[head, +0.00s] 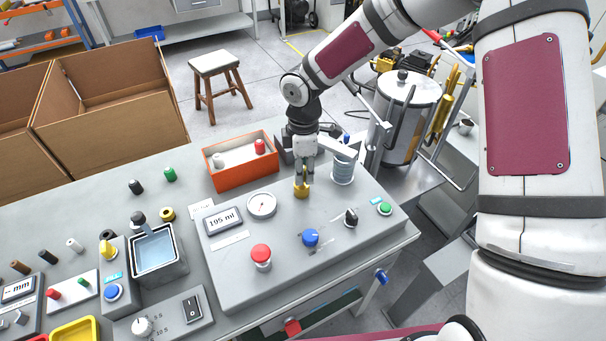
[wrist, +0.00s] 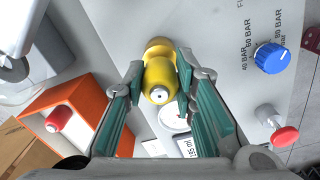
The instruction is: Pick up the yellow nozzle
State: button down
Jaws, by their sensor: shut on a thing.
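The yellow nozzle (head: 301,189) is upright at the back of the grey control panel (head: 235,275), right of the round gauge (head: 262,205). My gripper (head: 304,174) is above it, pointing down, with its fingertips closed around the nozzle's upper part. In the wrist view the nozzle (wrist: 160,82) lies between the teal pads of my gripper (wrist: 160,75), its round end with a small hole facing the camera. Its lower end is near the panel surface; I cannot tell whether it touches.
An orange bin (head: 243,184) holding red and white pieces stands behind the panel, left of my gripper. A ribbed grey cylinder (head: 343,168) stands close on the right. Blue (head: 310,237) and red (head: 261,254) knobs rise from the panel in front.

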jog(key=shift+r, duration=0.8)
jog(key=s, duration=0.5)
jog(key=s+r, duration=0.1)
jog(key=s, duration=0.9)
jog(key=shift+s+d+r, duration=0.15)
jog(key=shift+s+r, duration=0.15)
jog(key=shift+s, duration=0.1)
jog(key=shift+s+r+p, duration=0.15)
jog(key=shift+r+p, duration=0.1)
jog(key=shift+p, duration=0.05)
jog(key=shift+r+p, duration=1.2)
jog(key=shift+r, duration=0.05)
